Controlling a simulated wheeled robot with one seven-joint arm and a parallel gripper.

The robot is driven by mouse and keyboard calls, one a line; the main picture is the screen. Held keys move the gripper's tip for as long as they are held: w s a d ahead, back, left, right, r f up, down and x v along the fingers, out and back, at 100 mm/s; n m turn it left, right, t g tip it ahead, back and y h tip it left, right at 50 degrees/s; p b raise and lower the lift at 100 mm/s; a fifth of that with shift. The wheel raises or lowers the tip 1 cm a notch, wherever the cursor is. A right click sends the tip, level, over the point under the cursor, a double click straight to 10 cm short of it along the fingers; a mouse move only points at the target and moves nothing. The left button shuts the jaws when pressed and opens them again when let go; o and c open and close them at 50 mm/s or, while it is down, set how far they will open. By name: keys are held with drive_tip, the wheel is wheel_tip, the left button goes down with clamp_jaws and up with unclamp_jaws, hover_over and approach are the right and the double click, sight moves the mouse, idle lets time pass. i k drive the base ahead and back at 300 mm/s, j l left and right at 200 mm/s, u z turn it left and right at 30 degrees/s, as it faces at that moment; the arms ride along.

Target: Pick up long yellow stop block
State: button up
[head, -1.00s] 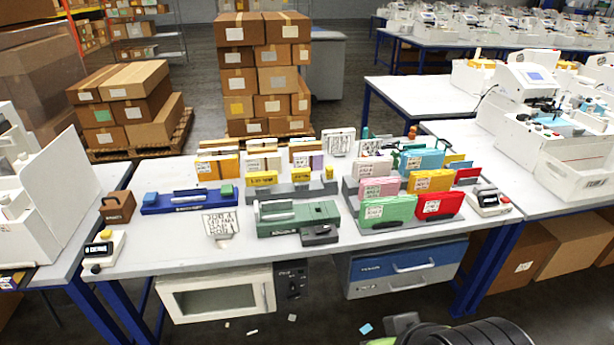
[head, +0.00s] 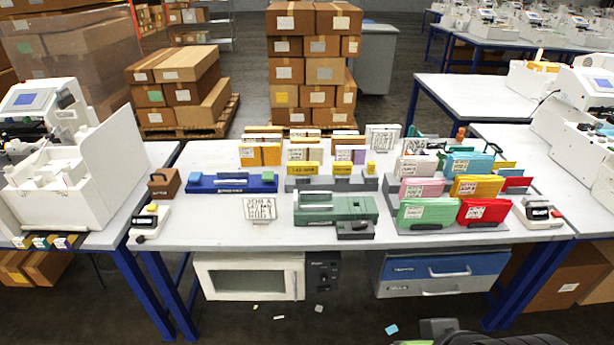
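A long yellow block (head: 303,168) with dark lettering stands at the left end of a grey holder (head: 333,183) in the middle of the table. A shorter yellow block (head: 343,169) and a small yellow block (head: 371,168) stand to its right on the same holder. My gripper is not in view. Only a dark and green part, likely of my own arm, shows at the bottom edge, well in front of the table.
A blue holder (head: 231,184) lies left of the grey one. A green device (head: 335,209) and a lettered white card (head: 259,210) are in front. Colored folders, such as a green one (head: 427,214), stand at right. The table's front left is mostly clear.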

sight(294, 168)
drive_tip(key=i+u, duration=0.45)
drive_tip(key=i+l+u, duration=0.15)
drive_tip(key=i+u, duration=0.25)
drive_tip(key=i+l+u, duration=0.25)
drive_tip(key=u, duration=0.2)
drive_tip(key=i+l+u, duration=0.4)
